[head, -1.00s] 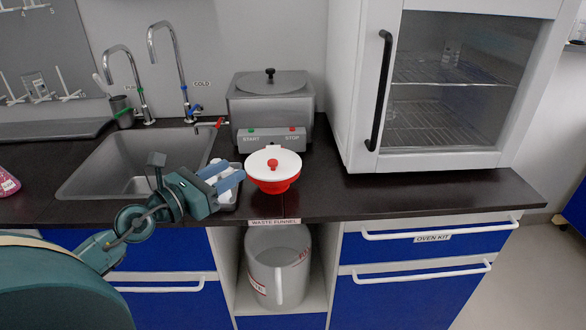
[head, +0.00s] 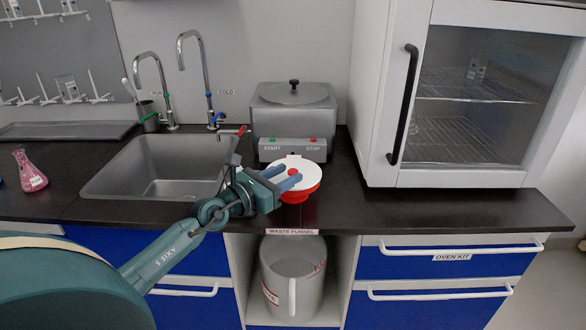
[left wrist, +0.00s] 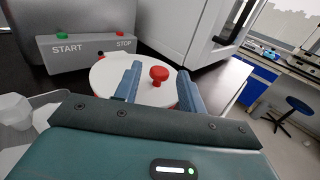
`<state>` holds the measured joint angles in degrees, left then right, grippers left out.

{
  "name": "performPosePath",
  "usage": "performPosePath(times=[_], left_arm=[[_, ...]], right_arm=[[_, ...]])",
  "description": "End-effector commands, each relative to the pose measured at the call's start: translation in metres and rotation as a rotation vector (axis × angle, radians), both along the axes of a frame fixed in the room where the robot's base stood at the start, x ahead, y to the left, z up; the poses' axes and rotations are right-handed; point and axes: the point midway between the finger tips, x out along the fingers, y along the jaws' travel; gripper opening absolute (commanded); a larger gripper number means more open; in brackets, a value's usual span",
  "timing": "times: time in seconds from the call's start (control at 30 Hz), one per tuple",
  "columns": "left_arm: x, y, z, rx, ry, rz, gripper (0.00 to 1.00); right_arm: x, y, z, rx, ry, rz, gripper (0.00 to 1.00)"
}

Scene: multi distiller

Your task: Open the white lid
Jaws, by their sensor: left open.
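The white lid (head: 303,169) is a round disc with a red knob (left wrist: 158,74) at its middle. It sits closed on a red funnel (head: 300,196) on the dark counter, in front of the grey distiller. My left gripper (head: 294,179) comes in from the left, with its blue fingertips over the lid. In the left wrist view the two fingers (left wrist: 157,82) are apart, one on each side of the red knob, and nothing is held. Whether the fingers touch the knob or lid cannot be told. My right gripper is not in view.
The grey distiller (head: 293,110) with START and STOP buttons stands behind the funnel. A white oven (head: 375,115) stands to the right, a sink (head: 160,165) to the left. A pink flask (head: 32,175) is at far left. Bare counter (head: 420,208) lies to the right.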

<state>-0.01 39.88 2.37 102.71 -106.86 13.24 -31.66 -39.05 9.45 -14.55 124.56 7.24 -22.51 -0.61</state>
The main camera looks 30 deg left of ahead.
Motion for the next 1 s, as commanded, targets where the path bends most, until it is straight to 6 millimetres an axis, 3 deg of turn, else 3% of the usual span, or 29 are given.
performPosePath(times=[0.23, 0.6, 1.0], left_arm=[[0.025, -0.006, 0.000, 0.000, -0.002, 0.000, 0.41], [0.029, -0.007, 0.000, 0.000, 0.000, 0.000, 0.41], [0.029, -0.007, 0.000, 0.000, 0.000, 0.000, 0.09]], right_arm=[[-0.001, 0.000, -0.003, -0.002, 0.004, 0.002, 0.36], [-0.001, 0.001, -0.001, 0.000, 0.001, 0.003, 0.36], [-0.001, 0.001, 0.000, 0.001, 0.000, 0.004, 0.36]])
